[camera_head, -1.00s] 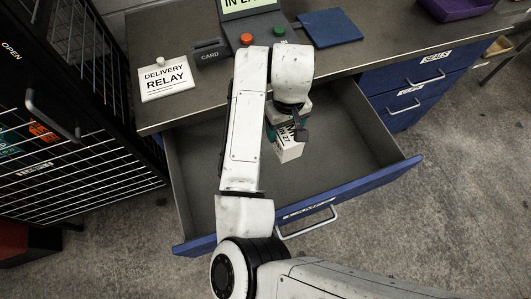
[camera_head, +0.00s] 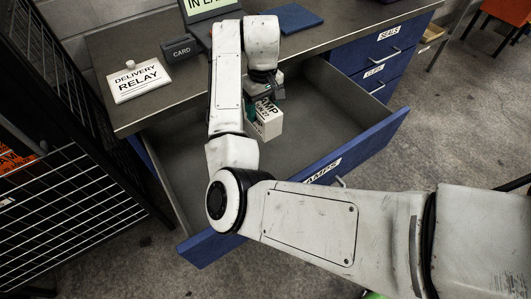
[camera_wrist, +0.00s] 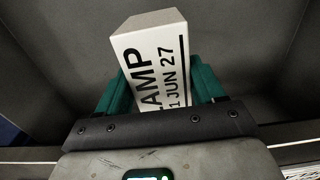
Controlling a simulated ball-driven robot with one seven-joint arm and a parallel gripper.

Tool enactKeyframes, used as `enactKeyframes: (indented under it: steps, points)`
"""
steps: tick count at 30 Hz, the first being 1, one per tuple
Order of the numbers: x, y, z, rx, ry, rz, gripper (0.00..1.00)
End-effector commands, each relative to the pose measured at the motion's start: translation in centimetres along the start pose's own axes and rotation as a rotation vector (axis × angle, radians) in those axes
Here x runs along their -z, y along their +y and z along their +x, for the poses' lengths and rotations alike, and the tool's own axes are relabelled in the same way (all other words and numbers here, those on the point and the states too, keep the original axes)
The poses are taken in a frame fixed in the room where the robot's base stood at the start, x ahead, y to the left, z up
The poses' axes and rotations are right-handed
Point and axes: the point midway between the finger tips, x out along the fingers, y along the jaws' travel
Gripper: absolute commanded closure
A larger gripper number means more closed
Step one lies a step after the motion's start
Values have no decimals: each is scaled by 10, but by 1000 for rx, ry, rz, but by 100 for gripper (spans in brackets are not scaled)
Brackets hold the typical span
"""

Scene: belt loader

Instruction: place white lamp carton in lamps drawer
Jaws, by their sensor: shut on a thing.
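The white lamp carton (camera_head: 268,122) carries black lettering and is held in my gripper (camera_head: 258,107). The wrist view shows the carton (camera_wrist: 150,65), with "LAMP" and "1 JUN 27" on its face, between the two green fingers of my gripper (camera_wrist: 162,92). The open lamps drawer (camera_head: 330,113) is pulled out below the counter, with a blue front and a partly covered "LAMPS" label. The carton is over the drawer's inside, toward its back. I cannot tell whether it touches the drawer floor. The visible drawer floor is bare.
The grey counter (camera_head: 150,85) bears a delivery relay sign (camera_head: 136,82), a card reader (camera_head: 180,48) and a blue pad (camera_head: 292,18). Closed blue drawers (camera_head: 380,50) stand at the right. My arm crosses the drawer front.

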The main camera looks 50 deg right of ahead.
Motion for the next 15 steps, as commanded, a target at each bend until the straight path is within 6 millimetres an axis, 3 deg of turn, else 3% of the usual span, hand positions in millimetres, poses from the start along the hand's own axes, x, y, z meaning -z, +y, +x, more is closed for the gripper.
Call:
enactKeyframes:
  steps: [3,15]
  points:
    - [1,11,7,-2,-2,11,72]
    - [1,12,63,-3,-3,12,72]
